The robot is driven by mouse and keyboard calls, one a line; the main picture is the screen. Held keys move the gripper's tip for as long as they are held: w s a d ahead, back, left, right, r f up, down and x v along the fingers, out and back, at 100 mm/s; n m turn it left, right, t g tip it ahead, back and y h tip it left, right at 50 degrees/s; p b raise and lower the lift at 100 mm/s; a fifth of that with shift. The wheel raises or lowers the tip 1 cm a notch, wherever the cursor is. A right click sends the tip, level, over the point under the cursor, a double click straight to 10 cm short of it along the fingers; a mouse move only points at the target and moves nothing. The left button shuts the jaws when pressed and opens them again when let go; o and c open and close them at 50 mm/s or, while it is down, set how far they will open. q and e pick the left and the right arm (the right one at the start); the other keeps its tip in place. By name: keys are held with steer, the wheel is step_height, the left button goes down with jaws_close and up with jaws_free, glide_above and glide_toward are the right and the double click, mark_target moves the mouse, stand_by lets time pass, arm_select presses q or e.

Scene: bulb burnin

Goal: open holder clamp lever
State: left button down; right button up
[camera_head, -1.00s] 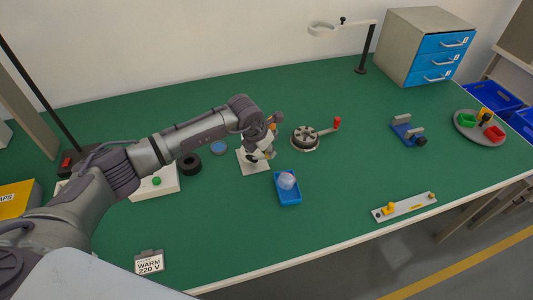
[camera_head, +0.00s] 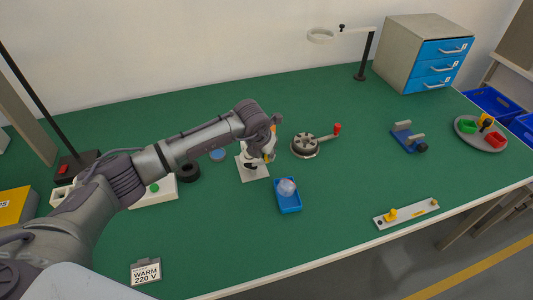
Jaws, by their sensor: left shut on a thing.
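The holder stands on a white square base plate (camera_head: 246,171) in the middle of the table. My left gripper (camera_head: 262,157) is at the holder, over its plate, and hides most of it. Its jaws are shut on a small part there, which seems to be the clamp lever; the grip itself is too small and covered to see clearly. A bit of orange (camera_head: 273,129) shows beside the wrist. A clear bulb (camera_head: 287,187) lies in a blue tray (camera_head: 290,207) just in front and to the right. My right gripper is not in view.
A round device with a red-knobbed crank (camera_head: 304,145) stands right of the holder. A black ring (camera_head: 188,172) and a blue disc (camera_head: 217,156) lie left. A blue clamp fixture (camera_head: 408,142) and a grey strip (camera_head: 407,214) are farther right. Green table is clear between them.

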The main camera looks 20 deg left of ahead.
arm_select(q)
steer(key=c, duration=1.1)
jaws_free()
steer(key=v, duration=1.2)
